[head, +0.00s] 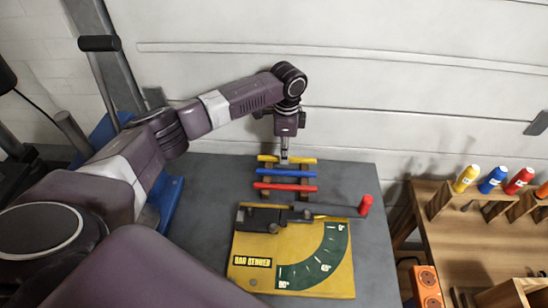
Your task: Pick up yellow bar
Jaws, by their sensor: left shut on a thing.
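The gripper hides a small part of the bar. My right gripper does not show.
A yellow bar bender (340,277) with a green angle scale and a red-knobbed lever (366,205) sits in front of the rack. At right, a wooden bench (450,240) holds several coloured bottles (491,181). An orange box (427,284) is beside the bench. A pale wall stands behind.

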